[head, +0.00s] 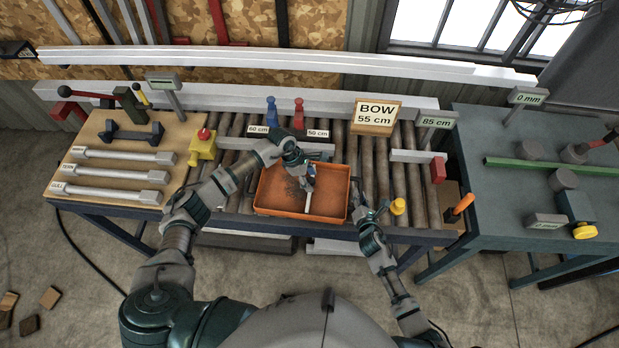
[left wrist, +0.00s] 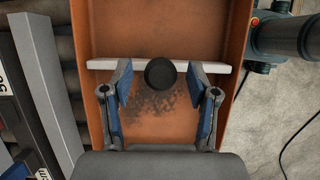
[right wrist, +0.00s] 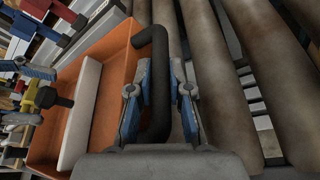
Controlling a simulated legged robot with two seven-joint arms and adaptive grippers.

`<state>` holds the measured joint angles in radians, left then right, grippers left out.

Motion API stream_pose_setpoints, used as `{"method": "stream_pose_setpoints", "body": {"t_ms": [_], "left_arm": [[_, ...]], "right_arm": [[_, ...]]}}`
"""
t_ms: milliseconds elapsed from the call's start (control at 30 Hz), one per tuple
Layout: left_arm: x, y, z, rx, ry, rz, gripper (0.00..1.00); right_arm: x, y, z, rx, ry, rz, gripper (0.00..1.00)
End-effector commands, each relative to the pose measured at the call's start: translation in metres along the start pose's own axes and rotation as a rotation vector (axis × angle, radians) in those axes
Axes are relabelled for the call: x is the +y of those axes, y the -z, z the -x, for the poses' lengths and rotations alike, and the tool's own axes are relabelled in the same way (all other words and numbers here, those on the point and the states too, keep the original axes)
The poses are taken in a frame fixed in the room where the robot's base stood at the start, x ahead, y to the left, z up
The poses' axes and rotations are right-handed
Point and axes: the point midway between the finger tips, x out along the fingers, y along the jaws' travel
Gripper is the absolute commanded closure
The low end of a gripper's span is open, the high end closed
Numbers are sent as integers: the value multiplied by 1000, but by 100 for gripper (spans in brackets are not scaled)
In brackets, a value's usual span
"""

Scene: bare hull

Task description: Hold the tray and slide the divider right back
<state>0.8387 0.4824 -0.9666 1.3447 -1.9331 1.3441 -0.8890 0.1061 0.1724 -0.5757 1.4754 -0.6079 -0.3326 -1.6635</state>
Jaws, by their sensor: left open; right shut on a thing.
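The orange tray (head: 268,200) sits on the roller conveyor, with a dark smudge on its floor. A white divider (head: 308,203) stands across the tray, right of its middle; it also spans the left wrist view (left wrist: 225,69). A round black knob (left wrist: 160,72) is on the divider. My left gripper (left wrist: 160,84) is open above the tray, with a blue-padded finger on each side of the knob and gaps showing. My right gripper (head: 364,212) is at the tray's right end, shut on the black tray handle (right wrist: 160,60), which shows between its fingers.
A yellow knob (head: 398,206) stands just right of my right gripper. A yellow block with a red button (head: 203,143) is left of the tray. A "BOW 55 cm" sign (head: 376,115) and blue and red clamps stand behind. Bare rollers lie right of the tray.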

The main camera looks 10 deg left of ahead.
Motion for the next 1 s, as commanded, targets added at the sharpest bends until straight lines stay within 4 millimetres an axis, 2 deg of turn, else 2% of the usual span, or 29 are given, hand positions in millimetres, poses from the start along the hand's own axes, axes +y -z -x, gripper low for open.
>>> {"method": "stream_pose_setpoints", "body": {"t_ms": [133, 167, 367, 400, 567, 667, 1000], "left_arm": [[0, 0, 0, 0, 0, 0, 40], [0, 0, 0, 0, 0, 0, 45], [0, 0, 0, 0, 0, 1, 95], [0, 0, 0, 0, 0, 1, 100], [1, 0, 0, 0, -1, 1, 100], [1, -10, -4, -1, -1, 0, 100], [2, -87, -35, -2, -2, -1, 100]], "right_arm": [[-3, 5, 1, 9, 6, -1, 100], [-3, 5, 1, 9, 6, -1, 100], [-3, 6, 1, 9, 7, -1, 100], [-3, 6, 1, 9, 7, -1, 100], [-3, 6, 1, 9, 7, 0, 100], [-3, 6, 1, 9, 7, 0, 100], [-2, 6, 1, 11, 3, -2, 100]]}}
